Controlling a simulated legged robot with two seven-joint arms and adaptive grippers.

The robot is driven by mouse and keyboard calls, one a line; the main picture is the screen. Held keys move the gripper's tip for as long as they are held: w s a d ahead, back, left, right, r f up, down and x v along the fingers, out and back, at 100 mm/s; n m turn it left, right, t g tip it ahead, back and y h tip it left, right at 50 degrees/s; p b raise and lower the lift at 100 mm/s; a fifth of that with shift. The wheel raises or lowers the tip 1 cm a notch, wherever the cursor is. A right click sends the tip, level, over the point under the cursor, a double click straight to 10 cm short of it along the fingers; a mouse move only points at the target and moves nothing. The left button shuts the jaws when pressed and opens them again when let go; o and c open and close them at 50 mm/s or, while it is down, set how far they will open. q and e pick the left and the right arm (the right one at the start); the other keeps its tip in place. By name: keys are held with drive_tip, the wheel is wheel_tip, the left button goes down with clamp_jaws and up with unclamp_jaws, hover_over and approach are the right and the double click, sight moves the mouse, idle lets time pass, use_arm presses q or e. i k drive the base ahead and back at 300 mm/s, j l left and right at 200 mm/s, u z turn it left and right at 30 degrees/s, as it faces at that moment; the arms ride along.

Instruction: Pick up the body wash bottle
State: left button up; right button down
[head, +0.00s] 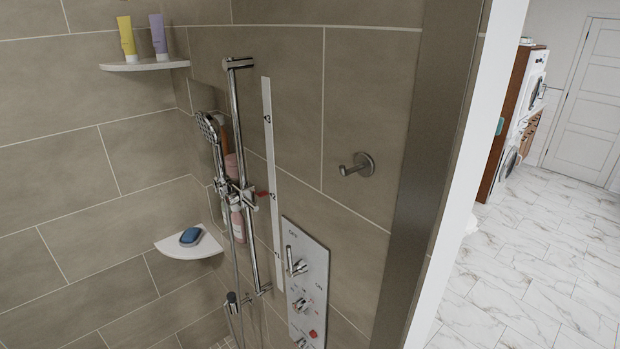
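A yellow tube (127,38) and a purple tube (158,36) stand upright on the white upper corner shelf (145,65). A pink bottle (238,226) is partly hidden behind the chrome shower rail. Another pink item (231,166) shows above it, also partly hidden by the rail and its fittings. No label is readable, so I cannot tell which of these is the body wash bottle. Neither of my grippers is in view.
A blue soap bar (190,236) lies on the lower corner shelf (185,246). The shower rail (261,240), hand shower (210,128), control panel (306,280) and wall hook (357,165) stick out from the tiled walls. Open marble floor (530,280) lies right of the wall edge.

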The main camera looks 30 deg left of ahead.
sight(223, 207)
drive_tip(key=j+z, duration=0.2)
drive_tip(key=j, duration=1.65)
